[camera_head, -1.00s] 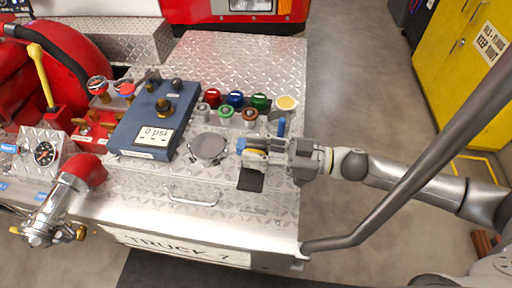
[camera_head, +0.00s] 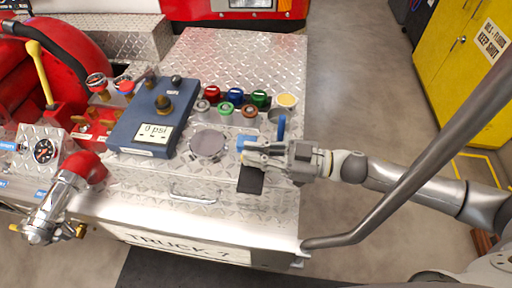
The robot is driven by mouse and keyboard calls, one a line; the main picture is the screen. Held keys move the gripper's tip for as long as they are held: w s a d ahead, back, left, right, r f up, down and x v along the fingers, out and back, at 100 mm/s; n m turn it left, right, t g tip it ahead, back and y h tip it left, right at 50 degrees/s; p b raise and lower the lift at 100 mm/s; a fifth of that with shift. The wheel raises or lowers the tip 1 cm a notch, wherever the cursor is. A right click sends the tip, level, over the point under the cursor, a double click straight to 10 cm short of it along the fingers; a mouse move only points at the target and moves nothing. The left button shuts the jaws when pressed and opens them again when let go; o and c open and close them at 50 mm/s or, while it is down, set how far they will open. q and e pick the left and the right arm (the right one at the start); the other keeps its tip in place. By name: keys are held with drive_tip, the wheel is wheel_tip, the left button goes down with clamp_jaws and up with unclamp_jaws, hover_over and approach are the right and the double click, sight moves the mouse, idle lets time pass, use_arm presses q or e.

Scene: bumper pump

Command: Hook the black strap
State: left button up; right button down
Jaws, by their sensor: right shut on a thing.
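The black strap (camera_head: 251,181) shows as a short dark flap at the right part of the diamond-plate bumper top, just below my right gripper's fingers in the picture. My right gripper (camera_head: 252,153) reaches in from the right, low over the bumper. Its fingers are shut on the black strap, and they hide the strap's upper part. I cannot make out a hook or catch for the strap. My left gripper is not in view.
A round metal cap (camera_head: 208,145) and a blue pressure box (camera_head: 146,125) reading 0 psi lie to the left. Several coloured caps (camera_head: 236,97) stand behind the gripper. A grey rail (camera_head: 400,180) crosses at right. A yellow cabinet (camera_head: 462,75) stands beyond open floor.

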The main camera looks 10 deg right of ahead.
sight(254, 179)
drive_tip(key=s+f, duration=0.1)
drive_tip(key=s+a+f+n, duration=0.1)
drive_tip(key=s, duration=0.1)
drive_tip(key=shift+f+n, duration=0.15)
drive_tip(key=shift+n, duration=0.15)
drive_tip(key=shift+s+f, duration=0.15)
drive_tip(key=shift+f, duration=0.05)
drive_tip(key=c, duration=1.6)
unclamp_jaws()
drive_tip(key=shift+o, duration=0.3)
drive_tip(key=shift+r, duration=0.1)
drive_tip(key=v, duration=1.2)
